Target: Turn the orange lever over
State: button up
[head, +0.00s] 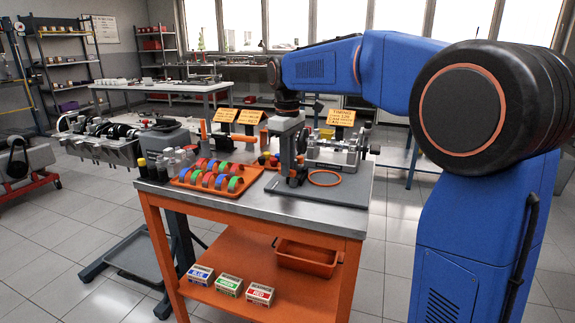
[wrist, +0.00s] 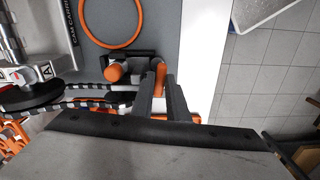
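The orange lever (wrist: 159,77) shows in the wrist view as a short orange bar between the two grey fingers of my gripper (wrist: 161,92). It sits beside a dark bracket and a round orange knob (wrist: 115,73). The fingers stand a small way apart, and the orange bar fills the gap between their tips. In the head view my gripper (head: 290,174) points down over the right part of the bench, with orange parts low beside the fingers. The lever's lower end and its pivot are hidden.
An orange ring (head: 325,178) lies flat on the grey mat near my gripper. An orange tray (head: 238,189) of coloured parts is to the left. A metal shaft assembly (head: 340,150) and orange sign cards (head: 341,118) stand behind. The bench's right edge is close in the wrist view.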

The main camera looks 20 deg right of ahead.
jog(key=shift+r, duration=0.1)
notch_tip(320, 180, up, 17)
jog(key=shift+r, duration=0.15)
dwell(0.7)
jog(key=s+d+f+m+t, duration=0.1)
jog(key=s+d+f+m, duration=0.2)
jog(key=s+f, duration=0.7)
jog(key=s+d+f+m+t, duration=0.2)
jog(key=s+d+f+m, duration=0.1)
jog(key=s+f, duration=0.8)
jog(key=s+d+f+m+t, duration=0.1)
jog(key=s+d+f+m, duration=0.2)
jog(key=s+f, duration=0.7)
jog(key=s, duration=0.3)
jog(key=shift+s+d+f+m+t, duration=0.2)
jog(key=shift+s+f+m+t, duration=0.1)
jog(key=shift+f+t, duration=0.1)
